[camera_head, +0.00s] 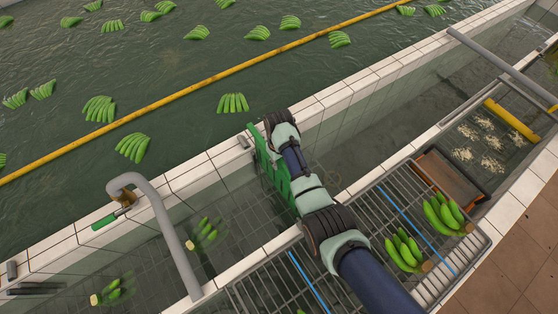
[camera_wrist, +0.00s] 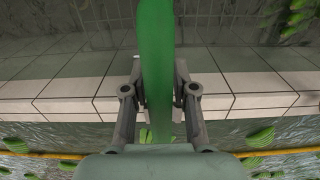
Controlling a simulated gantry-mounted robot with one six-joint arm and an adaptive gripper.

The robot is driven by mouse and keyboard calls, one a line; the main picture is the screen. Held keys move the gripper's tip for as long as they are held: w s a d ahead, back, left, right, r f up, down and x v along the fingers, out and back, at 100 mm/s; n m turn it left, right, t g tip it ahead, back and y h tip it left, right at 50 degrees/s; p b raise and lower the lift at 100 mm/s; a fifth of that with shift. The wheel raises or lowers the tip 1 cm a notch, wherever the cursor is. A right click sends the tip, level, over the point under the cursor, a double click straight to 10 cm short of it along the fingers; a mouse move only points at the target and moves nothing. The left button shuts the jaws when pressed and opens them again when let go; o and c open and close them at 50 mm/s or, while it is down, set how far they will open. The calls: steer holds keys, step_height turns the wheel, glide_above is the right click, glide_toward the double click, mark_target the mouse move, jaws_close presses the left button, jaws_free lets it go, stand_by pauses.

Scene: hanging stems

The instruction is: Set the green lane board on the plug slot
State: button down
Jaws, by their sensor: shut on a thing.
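The green lane board (camera_head: 264,152) is a long thin panel, held on edge beside the white tiled wall of the tank. In the wrist view the board (camera_wrist: 155,38) stands between the two fingers of my gripper (camera_wrist: 158,92), which is shut on it. My arm hides part of the board in the head view. A small grey fitting (camera_head: 243,142) sits on the wall top close to the board's left side. I cannot tell whether it is the plug slot or whether the board touches it.
A grey curved pipe (camera_head: 160,215) and a green-handled tool (camera_head: 108,219) are at left. A wire rack (camera_head: 375,215) with banana bunches (camera_head: 403,250) lies below right. A yellow boom (camera_head: 205,82) crosses the water, where bunches float. Open water lies beyond the wall.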

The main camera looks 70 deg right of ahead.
mark_target(279, 174)
step_height(279, 174, down, 10)
steer(key=b, duration=0.8)
steer(key=shift+b, duration=0.35)
steer(key=shift+f, duration=0.45)
steer(key=c, duration=0.8)
jaws_free()
steer(key=shift+b, duration=0.3)
steer(key=shift+c, duration=0.2)
steer(key=shift+o, duration=0.3)
steer(key=shift+f, duration=0.1)
steer(key=o, duration=0.8)
step_height(279, 174, up, 10)
steer(key=p, duration=1)
